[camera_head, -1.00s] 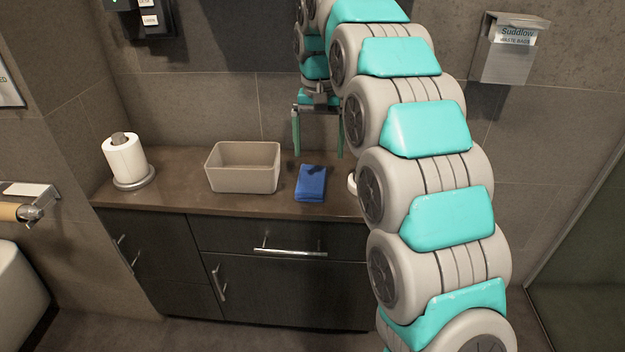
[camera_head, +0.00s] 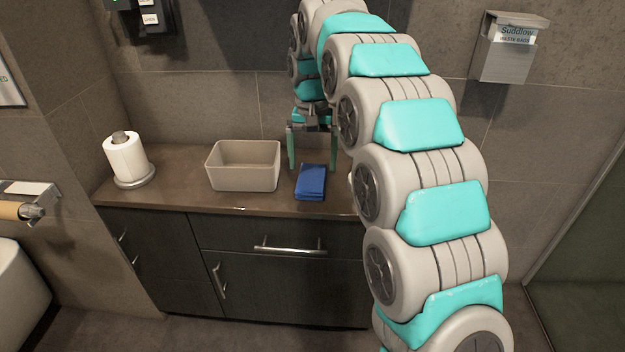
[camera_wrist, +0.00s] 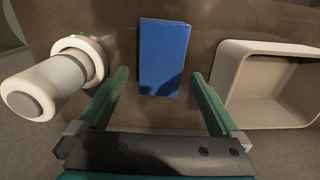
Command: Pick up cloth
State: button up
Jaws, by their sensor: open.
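The cloth (camera_head: 311,184) is a folded blue rectangle lying flat on the brown vanity counter, right of the beige bin. It also shows in the wrist view (camera_wrist: 164,52), beyond and between the two green fingers. My gripper (camera_head: 312,168) is open and empty above the counter, over or slightly behind the cloth in the head view. In the wrist view my gripper (camera_wrist: 165,85) has its fingers spread wider than the cloth, with a shadow falling on the cloth's edge. The fingers do not touch the cloth as far as I can see.
An empty beige bin (camera_head: 244,184) stands left of the cloth, close to one finger's side. A paper roll on a holder (camera_head: 126,160) stands at the counter's (camera_head: 185,180) left end. In the wrist view a white cylindrical object (camera_wrist: 50,85) stands on the cloth's other side. The wall is behind.

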aim_at(313, 176)
jog(key=shift+s+f, duration=0.15)
jog(key=shift+f, duration=1.5)
jog(key=c, duration=1.2)
